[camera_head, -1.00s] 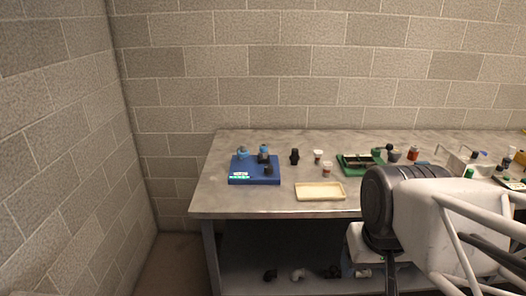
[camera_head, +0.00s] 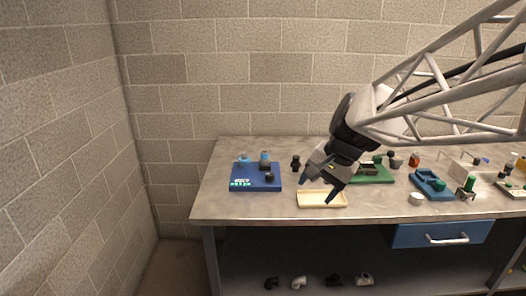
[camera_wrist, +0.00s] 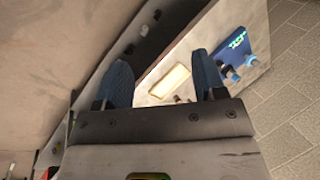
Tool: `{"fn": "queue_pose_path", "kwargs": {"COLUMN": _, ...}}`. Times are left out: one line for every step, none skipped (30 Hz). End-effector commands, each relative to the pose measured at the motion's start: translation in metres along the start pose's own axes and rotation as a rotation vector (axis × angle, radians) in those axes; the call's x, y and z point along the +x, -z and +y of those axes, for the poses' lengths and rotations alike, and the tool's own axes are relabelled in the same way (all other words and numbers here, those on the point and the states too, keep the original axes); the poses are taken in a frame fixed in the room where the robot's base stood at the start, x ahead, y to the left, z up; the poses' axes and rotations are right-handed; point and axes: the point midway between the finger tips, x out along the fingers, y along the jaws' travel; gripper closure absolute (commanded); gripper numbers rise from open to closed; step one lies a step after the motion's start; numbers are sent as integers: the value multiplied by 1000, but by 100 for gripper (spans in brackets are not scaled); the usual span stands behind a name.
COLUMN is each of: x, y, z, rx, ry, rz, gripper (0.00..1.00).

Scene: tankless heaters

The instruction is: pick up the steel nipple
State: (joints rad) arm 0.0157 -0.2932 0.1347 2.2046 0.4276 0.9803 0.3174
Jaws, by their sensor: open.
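I cannot make out the steel nipple for certain; the small parts are too tiny to tell apart. My gripper (camera_head: 318,191) is open and empty above the cream tray (camera_head: 322,206), fingers pointing down and slightly left. In the wrist view, my gripper (camera_wrist: 163,80) shows two blue-grey fingers spread apart, with the tray (camera_wrist: 168,83) beyond them. A small black fitting (camera_head: 295,163) stands right of that board. My gripper and wrist hide part of the table behind the tray.
A green board (camera_head: 380,180) with parts lies right of my gripper. Farther right are a blue holder (camera_head: 428,187), a white round piece (camera_head: 416,198) and several bottles. A blue drawer (camera_head: 442,234) hangs under the table. Several pipe fittings lie on the lower shelf. The table's left front is clear.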

Motion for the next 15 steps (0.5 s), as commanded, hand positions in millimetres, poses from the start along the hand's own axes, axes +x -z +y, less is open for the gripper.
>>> {"fn": "queue_pose_path", "kwargs": {"x": 4, "y": 11, "z": -9, "rx": 33, "ry": 15, "rz": -14, "gripper": 36}}
{"fn": "queue_pose_path", "kwargs": {"x": 6, "y": 17, "z": -15, "rx": 53, "ry": 26, "rz": -21, "gripper": 36}}
{"fn": "queue_pose_path", "kwargs": {"x": 8, "y": 25, "z": -22, "rx": 81, "ry": 38, "rz": -32, "gripper": 36}}
{"fn": "queue_pose_path", "kwargs": {"x": 10, "y": 31, "z": -27, "rx": 101, "ry": 49, "rz": -40, "gripper": 36}}
{"fn": "queue_pose_path", "kwargs": {"x": 12, "y": 37, "z": -33, "rx": 122, "ry": 59, "rz": -47, "gripper": 36}}
{"fn": "queue_pose_path", "kwargs": {"x": 15, "y": 45, "z": -40, "rx": 149, "ry": 71, "rz": -58, "gripper": 36}}
{"fn": "queue_pose_path", "kwargs": {"x": 17, "y": 51, "z": -45, "rx": 169, "ry": 82, "rz": -66, "gripper": 36}}
{"fn": "queue_pose_path", "kwargs": {"x": 19, "y": 57, "z": -50, "rx": 190, "ry": 91, "rz": -74, "gripper": 36}}
{"fn": "queue_pose_path", "kwargs": {"x": 22, "y": 65, "z": -57, "rx": 218, "ry": 105, "rz": -84, "gripper": 36}}
{"fn": "queue_pose_path", "kwargs": {"x": 24, "y": 72, "z": -62, "rx": 237, "ry": 114, "rz": -92, "gripper": 36}}
{"fn": "queue_pose_path", "kwargs": {"x": 27, "y": 78, "z": -67, "rx": 259, "ry": 124, "rz": -101, "gripper": 36}}
{"fn": "queue_pose_path", "kwargs": {"x": 30, "y": 86, "z": -74, "rx": 285, "ry": 136, "rz": -112, "gripper": 36}}
{"fn": "queue_pose_path", "kwargs": {"x": 33, "y": 92, "z": -79, "rx": 306, "ry": 145, "rz": -121, "gripper": 36}}
{"fn": "queue_pose_path", "kwargs": {"x": 36, "y": 98, "z": -84, "rx": 327, "ry": 154, "rz": -129, "gripper": 36}}
{"fn": "queue_pose_path", "kwargs": {"x": 40, "y": 107, "z": -90, "rx": 354, "ry": 166, "rz": -141, "gripper": 36}}
